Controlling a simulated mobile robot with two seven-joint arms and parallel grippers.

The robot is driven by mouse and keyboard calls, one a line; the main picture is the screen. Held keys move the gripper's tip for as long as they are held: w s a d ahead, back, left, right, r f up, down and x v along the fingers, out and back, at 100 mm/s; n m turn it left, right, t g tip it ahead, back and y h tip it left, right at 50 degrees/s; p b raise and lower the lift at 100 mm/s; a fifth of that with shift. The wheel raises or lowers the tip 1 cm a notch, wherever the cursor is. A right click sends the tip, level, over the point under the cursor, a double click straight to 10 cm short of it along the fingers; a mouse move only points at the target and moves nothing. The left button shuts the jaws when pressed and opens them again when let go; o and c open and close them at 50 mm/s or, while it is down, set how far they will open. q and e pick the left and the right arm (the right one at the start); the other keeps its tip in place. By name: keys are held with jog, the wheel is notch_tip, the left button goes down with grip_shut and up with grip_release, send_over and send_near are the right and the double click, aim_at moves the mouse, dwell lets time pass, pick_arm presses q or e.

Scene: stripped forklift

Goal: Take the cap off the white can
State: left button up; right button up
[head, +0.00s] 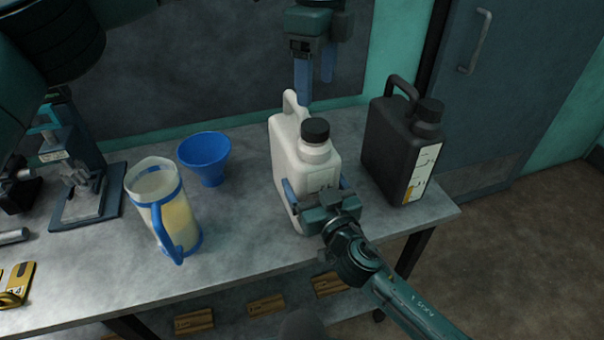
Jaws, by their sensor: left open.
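The white can (288,145) stands upright on the grey workbench, its handle to the left and a black cap (315,130) on its neck. My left gripper (315,88) hangs above the cap with its blue fingers pointing down. It is open and empty, apart from the cap. My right gripper (318,188) comes from the lower right. Its blue fingers lie along both sides of the can's lower body, and it looks shut on the can. Its palm hides part of the can's front.
A black can (395,150) stands close to the right. A blue funnel (205,155) and a jug with yellow liquid (165,210) stand to the left. A vise-like device (85,190) is further left. The workbench (250,245) has its front edge near my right arm.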

aim_at(315, 125)
jog(key=c, duration=0.9)
pick_arm(q)
jog(key=shift+m, duration=0.3)
pick_arm(e)
jog(key=shift+c, duration=1.4)
pick_arm(q)
jog(key=shift+m, duration=0.5)
pick_arm(e)
jog(key=shift+c, duration=0.8)
pick_arm(q)
jog(key=m, duration=1.4)
jog(key=shift+m, duration=0.3)
jog(key=m, duration=0.8)
jog(key=shift+m, duration=0.3)
jog(key=m, duration=0.6)
jog(key=shift+m, duration=0.3)
jog(key=m, duration=0.6)
jog(key=shift+m, duration=0.3)
jog(key=m, duration=1.1)
jog(key=shift+f, duration=0.15)
jog(key=shift+m, duration=0.3)
jog(key=shift+f, duration=3.85)
